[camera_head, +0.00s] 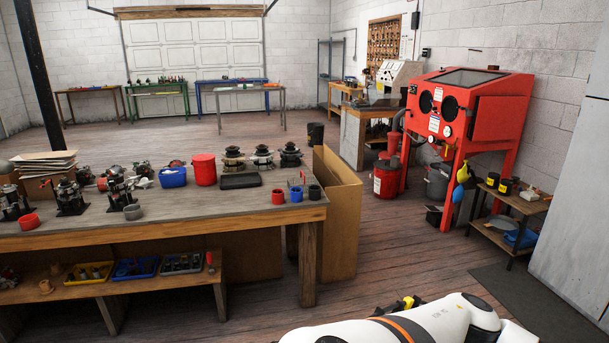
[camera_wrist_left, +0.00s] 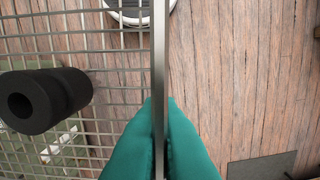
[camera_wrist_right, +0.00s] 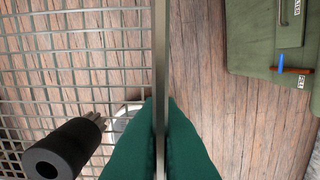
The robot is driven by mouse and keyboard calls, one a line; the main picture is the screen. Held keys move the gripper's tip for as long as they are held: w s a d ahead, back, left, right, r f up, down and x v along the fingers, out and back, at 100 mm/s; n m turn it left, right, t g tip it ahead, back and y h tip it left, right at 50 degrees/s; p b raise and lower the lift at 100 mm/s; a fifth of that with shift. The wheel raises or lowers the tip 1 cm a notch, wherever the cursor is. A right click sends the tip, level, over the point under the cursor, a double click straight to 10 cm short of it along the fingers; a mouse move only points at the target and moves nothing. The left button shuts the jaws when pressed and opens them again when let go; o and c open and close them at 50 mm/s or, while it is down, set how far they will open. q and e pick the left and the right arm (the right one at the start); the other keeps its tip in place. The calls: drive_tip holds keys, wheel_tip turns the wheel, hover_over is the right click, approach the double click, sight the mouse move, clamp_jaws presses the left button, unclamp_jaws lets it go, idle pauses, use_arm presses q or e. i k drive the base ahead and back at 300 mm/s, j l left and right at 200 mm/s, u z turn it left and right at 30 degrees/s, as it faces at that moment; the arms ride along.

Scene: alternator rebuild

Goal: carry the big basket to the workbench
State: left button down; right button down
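The big basket is a wire mesh basket with a thin metal rim. It shows in the left wrist view (camera_wrist_left: 160,50) and the right wrist view (camera_wrist_right: 161,50), not in the head view. My left gripper (camera_wrist_left: 160,106) has its teal fingers on both sides of the rim, shut on it. My right gripper (camera_wrist_right: 160,106) is shut on the rim in the same way. A black cylinder shows by the mesh in the left wrist view (camera_wrist_left: 45,98) and another view of a black cylinder in the right (camera_wrist_right: 66,148). A wooden workbench (camera_head: 150,222) stands ahead at left, loaded with parts.
A tall brown board-sided bin (camera_head: 338,220) stands at the bench's right end. A red blasting cabinet (camera_head: 480,110) and a small shelf (camera_head: 520,203) stand at right. A green labelled object (camera_wrist_right: 262,40) lies beyond the rim. Wooden floor is open between bench and cabinet.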

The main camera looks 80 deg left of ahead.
sight(226, 200)
drive_tip(key=u, duration=2.9)
drive_tip(key=i+u, duration=0.45)
drive_tip(key=i, duration=1.75)
drive_tip(key=i+z, duration=0.1)
drive_tip(key=i, duration=1.2)
